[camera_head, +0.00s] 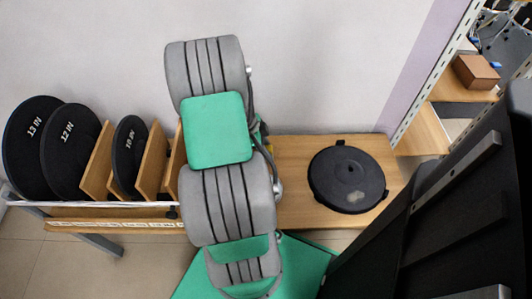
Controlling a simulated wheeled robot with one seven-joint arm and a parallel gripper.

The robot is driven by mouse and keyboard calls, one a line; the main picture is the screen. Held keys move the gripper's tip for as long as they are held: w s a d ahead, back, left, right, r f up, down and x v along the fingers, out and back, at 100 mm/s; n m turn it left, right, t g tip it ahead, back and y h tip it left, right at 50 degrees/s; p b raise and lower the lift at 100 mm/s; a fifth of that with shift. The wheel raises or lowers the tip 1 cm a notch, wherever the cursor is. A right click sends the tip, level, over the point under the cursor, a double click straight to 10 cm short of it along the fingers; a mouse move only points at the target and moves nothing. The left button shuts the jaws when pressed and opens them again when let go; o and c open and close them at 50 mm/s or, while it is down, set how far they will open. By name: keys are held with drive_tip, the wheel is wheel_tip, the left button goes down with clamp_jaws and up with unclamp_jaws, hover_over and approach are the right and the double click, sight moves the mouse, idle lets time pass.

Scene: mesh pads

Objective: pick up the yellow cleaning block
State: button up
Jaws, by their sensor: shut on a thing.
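I see no yellow cleaning block in the head view. My grey and green arm stands across the middle of the picture and hides part of the wooden table (300,205) and the wall behind. My gripper does not show; it is hidden behind the arm or outside the picture, so I cannot see what is between its jaws.
A round black pad (347,179) lies on the table right of my arm. Several black discs (72,151) stand in a wooden rack (97,165) at the left. A shelf at the upper right holds a brown box (476,72). A large black panel (450,210) fills the lower right.

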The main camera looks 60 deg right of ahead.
sight(270, 149)
clamp_jaws()
drive_tip(key=shift+r+p, duration=0.3)
drive_tip(key=shift+r, duration=0.3)
drive_tip(key=r+p, duration=0.1)
drive_tip(key=r, duration=0.2)
drive_tip(key=shift+a, duration=0.2)
drive_tip(key=s+a+r+p, duration=0.3)
drive_tip(key=a+r, duration=0.5)
drive_tip(key=a, duration=0.5)
drive_tip(key=shift+s+r+p, duration=0.35)
drive_tip(key=shift+r+p, duration=0.05)
drive_tip(key=shift+p, duration=0.05)
